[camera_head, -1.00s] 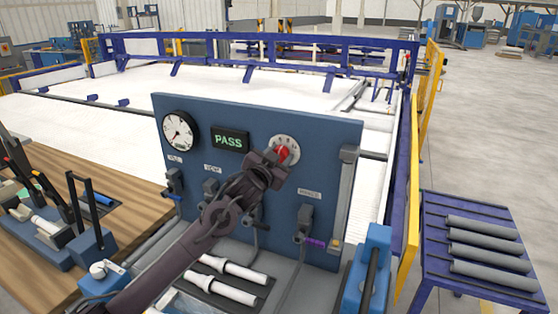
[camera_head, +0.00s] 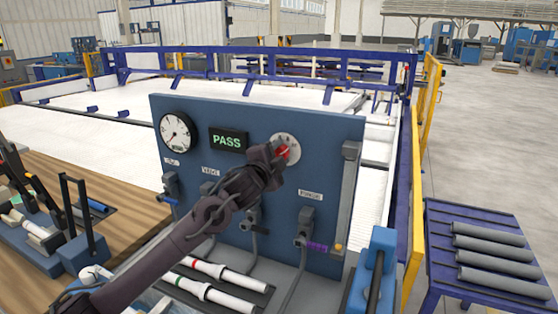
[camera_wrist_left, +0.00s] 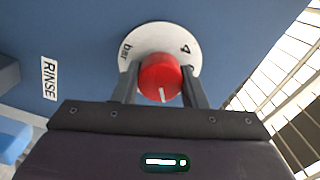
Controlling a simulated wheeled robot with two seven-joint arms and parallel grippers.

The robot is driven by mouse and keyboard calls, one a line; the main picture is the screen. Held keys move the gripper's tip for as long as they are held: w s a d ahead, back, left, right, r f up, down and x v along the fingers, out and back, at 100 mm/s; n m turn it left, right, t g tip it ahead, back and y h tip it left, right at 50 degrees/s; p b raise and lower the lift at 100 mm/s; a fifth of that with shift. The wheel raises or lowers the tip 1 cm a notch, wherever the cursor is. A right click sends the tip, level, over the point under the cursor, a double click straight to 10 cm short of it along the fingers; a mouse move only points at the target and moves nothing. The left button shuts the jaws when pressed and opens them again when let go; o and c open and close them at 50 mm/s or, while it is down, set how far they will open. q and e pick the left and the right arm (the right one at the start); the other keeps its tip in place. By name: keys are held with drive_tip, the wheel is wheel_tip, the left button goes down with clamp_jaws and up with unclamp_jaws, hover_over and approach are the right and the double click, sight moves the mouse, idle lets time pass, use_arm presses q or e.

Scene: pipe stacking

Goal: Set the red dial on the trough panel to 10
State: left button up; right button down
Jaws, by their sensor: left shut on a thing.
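The red dial (camera_head: 283,152) sits on a white round scale (camera_head: 292,143) at the upper right of the blue trough panel (camera_head: 325,137). My left gripper (camera_head: 277,154) is shut on the dial, reaching in from the lower left. In the left wrist view the red dial (camera_wrist_left: 160,77) is between the two dark fingers (camera_wrist_left: 158,90), one on each side. Its white pointer line points down in that picture. "bar" and a 4 show on the scale (camera_wrist_left: 190,63); its lower numbers are hidden, so I cannot tell the setting. My right gripper is not in view.
The panel also bears a white gauge (camera_head: 175,132), a green PASS display (camera_head: 228,141) and several valves below. White pipes (camera_head: 221,271) lie in front. A blue rack with grey pipes (camera_head: 495,255) stands at the right. A wooden table (camera_head: 120,205) is at the left.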

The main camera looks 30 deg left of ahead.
use_arm(q)
drive_tip(key=shift+f+m, duration=0.1)
drive_tip(key=shift+m, duration=0.5)
drive_tip(key=o, duration=1)
drive_tip(key=shift+c, duration=0.2)
drive_tip(key=s+b, duration=0.3)
drive_tip(key=s, duration=0.4)
drive_tip(key=shift+s+d, duration=0.25)
drive_tip(key=shift+s, duration=0.15)
drive_tip(key=shift+r, duration=0.2)
